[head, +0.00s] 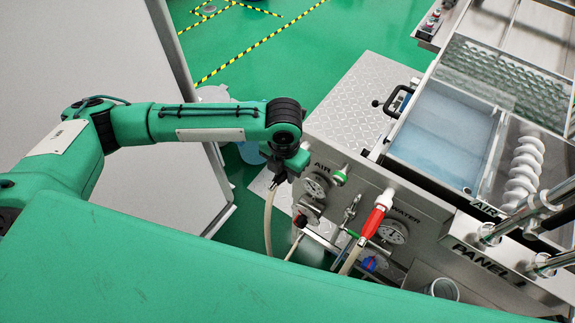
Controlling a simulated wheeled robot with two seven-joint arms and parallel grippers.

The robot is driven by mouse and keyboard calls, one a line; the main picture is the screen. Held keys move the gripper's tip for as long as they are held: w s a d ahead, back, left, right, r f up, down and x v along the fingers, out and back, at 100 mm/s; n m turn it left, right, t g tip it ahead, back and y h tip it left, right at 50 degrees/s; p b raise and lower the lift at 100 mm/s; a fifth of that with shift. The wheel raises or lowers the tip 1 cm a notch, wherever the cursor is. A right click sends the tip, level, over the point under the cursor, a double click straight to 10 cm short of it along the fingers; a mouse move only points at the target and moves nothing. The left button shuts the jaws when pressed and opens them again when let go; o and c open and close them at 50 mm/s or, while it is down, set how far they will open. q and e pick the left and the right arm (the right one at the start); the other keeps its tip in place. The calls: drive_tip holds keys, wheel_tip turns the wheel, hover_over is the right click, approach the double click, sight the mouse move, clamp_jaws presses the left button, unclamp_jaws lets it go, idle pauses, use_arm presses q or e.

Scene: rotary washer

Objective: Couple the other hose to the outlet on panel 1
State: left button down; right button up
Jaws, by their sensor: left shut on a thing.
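Panel 1 (430,235) is the grey front of the washer, lettered AIR and WATER. The AIR outlet (340,178) is a short stub with a green ring and nothing on it. A red coupling (376,214) sits on the stub beside the WATER lettering, and its pale hose (350,257) runs down from it. My left gripper (275,181) is left of the AIR outlet, apart from it. It is shut on the other hose (268,218), which hangs below. The hose's coupling end is mostly hidden by the gripper. My right gripper is out of view.
Pressure gauges (316,186) and a water gauge (393,231) stick out near the outlets, with valve handles below them. A grey wall panel (110,45) stands at left. Chrome pipes (540,198) are at right. The green floor (330,50) behind is open.

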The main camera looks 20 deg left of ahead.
use_arm(q)
drive_tip(key=shift+s, duration=0.15)
drive_tip(key=s+a+p, duration=0.2)
drive_tip(key=s+p, duration=0.1)
drive_tip(key=s, duration=0.3)
drive_tip(key=shift+s+a, duration=0.25)
drive_tip(key=shift+s, duration=0.1)
idle(0.4)
drive_tip(key=shift+d, duration=0.1)
drive_tip(key=shift+s+d+p, duration=0.35)
drive_tip(key=shift+d+p, duration=0.1)
drive_tip(key=shift+d, duration=0.45)
drive_tip(key=shift+s+d+p, duration=0.35)
drive_tip(key=shift+d+p, duration=0.1)
drive_tip(key=shift+d, duration=0.45)
drive_tip(key=shift+d, duration=0.1)
drive_tip(key=shift+s+d+p, duration=0.35)
drive_tip(key=shift+d, duration=0.55)
drive_tip(key=shift+s+d+p, duration=0.3)
drive_tip(key=shift+d, duration=0.6)
